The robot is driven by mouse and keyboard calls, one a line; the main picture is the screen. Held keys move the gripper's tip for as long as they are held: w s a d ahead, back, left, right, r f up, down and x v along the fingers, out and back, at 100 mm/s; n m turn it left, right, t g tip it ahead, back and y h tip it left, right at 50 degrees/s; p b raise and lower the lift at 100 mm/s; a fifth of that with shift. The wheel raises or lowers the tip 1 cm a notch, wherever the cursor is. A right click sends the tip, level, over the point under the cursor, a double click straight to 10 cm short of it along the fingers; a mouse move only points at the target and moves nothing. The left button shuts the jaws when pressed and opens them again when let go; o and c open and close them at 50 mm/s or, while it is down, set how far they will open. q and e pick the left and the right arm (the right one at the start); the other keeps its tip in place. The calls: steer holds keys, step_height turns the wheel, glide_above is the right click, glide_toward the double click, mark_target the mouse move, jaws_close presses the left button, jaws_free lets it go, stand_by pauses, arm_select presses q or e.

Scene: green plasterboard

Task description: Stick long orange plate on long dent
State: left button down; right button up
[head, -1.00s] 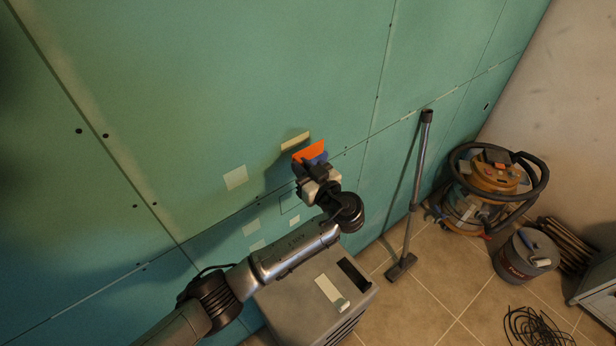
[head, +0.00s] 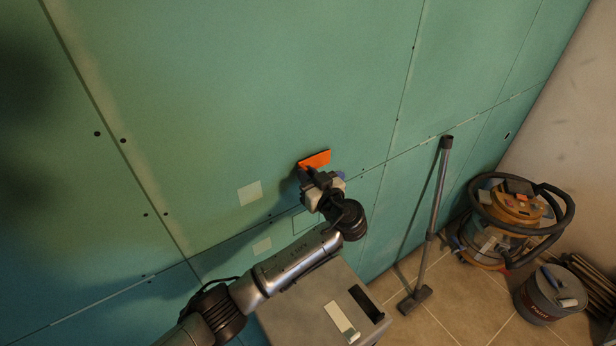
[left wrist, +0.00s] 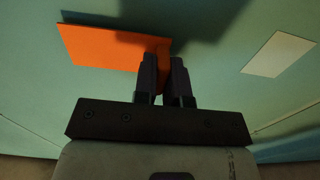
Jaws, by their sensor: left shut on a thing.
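The long orange plate (head: 318,158) is at the green wall, over the place where the long pale dent showed. It also shows in the left wrist view (left wrist: 105,48), long and flat, reaching left from my fingers. My left gripper (head: 307,172) is shut on the plate near one end; its fingers (left wrist: 163,72) show dark around an orange strip in the left wrist view. The long dent is hidden, apparently behind the plate. The plate lies close along the wall; I cannot tell whether it touches fully. My right gripper is not in view.
A pale square patch (head: 249,193) and a smaller one (head: 262,246) are on the green wall (head: 250,80). A grey box (head: 310,305) stands below my arm. A vacuum pipe (head: 434,220) leans at the wall, with a vacuum cleaner (head: 505,215) and bucket (head: 550,295) to the right.

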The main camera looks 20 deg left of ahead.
arm_select(q)
steer(key=shift+a, duration=0.1)
stand_by(0.5)
steer(key=c, duration=1.1)
jaws_free()
steer(key=b+v, duration=0.4)
steer(key=v, duration=0.9)
steer(key=shift+d, duration=0.4)
steer(key=shift+s, duration=0.15)
